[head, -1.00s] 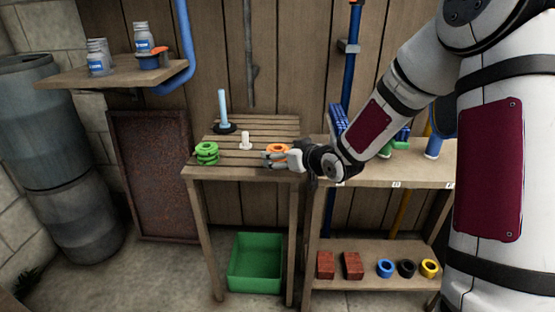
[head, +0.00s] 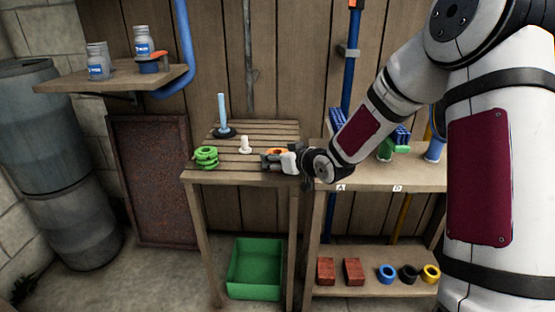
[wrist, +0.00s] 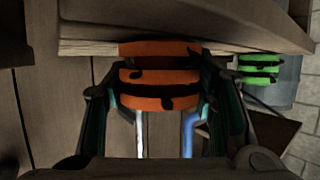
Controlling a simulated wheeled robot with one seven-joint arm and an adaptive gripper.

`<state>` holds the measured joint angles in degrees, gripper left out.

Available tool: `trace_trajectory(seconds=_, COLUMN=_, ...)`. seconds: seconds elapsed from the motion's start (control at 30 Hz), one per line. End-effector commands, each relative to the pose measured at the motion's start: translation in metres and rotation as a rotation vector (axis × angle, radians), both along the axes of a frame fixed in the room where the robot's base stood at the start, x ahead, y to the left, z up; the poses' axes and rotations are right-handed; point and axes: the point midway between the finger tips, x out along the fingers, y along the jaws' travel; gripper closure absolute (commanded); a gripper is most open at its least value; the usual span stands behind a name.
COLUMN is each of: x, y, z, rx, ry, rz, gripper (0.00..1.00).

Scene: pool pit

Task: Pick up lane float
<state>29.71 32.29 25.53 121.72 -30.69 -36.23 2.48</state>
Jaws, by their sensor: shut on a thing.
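An orange lane float (head: 276,151), ringed with dark marks, is at the right side of the small slatted table (head: 225,174). In the wrist view my gripper (wrist: 160,95) covers the float's sides. I cannot tell whether the float touches the tabletop.
A stack of green rings (head: 206,158), a white peg (head: 245,145) and a light blue post on a dark base (head: 223,115) stand on the same table. A shelf unit (head: 375,175) adjoins at right. A green bin (head: 255,268) sits below.

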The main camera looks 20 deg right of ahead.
Motion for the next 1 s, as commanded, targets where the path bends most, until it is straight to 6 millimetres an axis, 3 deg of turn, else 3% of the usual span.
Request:
trace_trajectory(seconds=0.17, x=0.000, y=0.000, z=0.021, rx=-0.002, ry=-0.004, rz=-0.001, gripper=0.76)
trace_trajectory(seconds=0.53, x=0.000, y=0.000, z=0.088, rx=-0.001, ry=-0.002, rz=-0.001, gripper=0.76)
trace_trajectory(seconds=0.7, x=0.000, y=0.000, z=0.100, rx=-0.001, ry=-0.002, rz=-0.001, gripper=0.76)
trace_trajectory(seconds=1.0, x=0.000, y=0.000, z=0.100, rx=0.000, ry=-0.001, rz=0.000, gripper=0.76)
